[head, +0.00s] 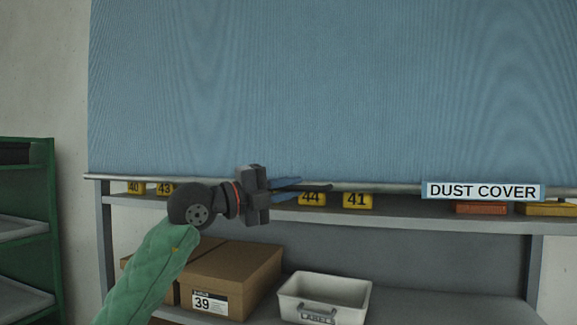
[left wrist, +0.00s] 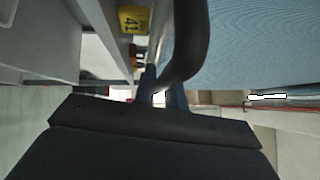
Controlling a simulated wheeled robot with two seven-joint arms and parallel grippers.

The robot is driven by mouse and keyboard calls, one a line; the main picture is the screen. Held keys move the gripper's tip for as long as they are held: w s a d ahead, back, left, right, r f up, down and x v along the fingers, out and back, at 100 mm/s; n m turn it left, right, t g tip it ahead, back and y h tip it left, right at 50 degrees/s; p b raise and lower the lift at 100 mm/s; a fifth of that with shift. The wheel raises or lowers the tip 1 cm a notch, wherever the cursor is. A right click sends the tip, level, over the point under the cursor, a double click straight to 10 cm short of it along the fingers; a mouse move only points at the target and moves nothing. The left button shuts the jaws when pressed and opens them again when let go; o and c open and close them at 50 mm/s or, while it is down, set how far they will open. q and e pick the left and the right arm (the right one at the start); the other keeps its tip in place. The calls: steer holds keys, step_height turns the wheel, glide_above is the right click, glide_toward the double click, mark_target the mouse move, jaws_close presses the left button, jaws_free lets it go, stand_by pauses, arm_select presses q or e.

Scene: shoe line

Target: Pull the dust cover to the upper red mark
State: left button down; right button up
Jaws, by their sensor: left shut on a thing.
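The blue dust cover (head: 330,90) hangs over the upper part of the rack. Its grey bottom bar (head: 390,188) lies near the upper shelf, with a "DUST COVER" label (head: 483,191) at the right. My left gripper (head: 305,187) is at the bar, shut on a dark handle (head: 318,188). In the left wrist view the dark curved handle (left wrist: 190,45) runs to between the fingers, with the blue cover (left wrist: 255,40) beside it. The fingertips' contact is partly hidden. I cannot make out the upper red mark. My right gripper is not in view.
Yellow number tags, such as 41 (head: 357,201), line the shelf edge. Orange (head: 481,208) and yellow boxes sit at the right. Below stand a brown carton marked 39 (head: 240,270) and a white labels bin (head: 340,290). A green rack (head: 48,225) stands at the left.

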arm_select(q)
steer(key=shift+f, duration=0.9)
steer(key=c, duration=1.7)
jaws_free()
steer(key=p+v, duration=0.1)
steer(key=v, duration=0.6)
steer(key=shift+s+a+p, duration=0.2)
steer(key=shift+a+p, duration=0.1)
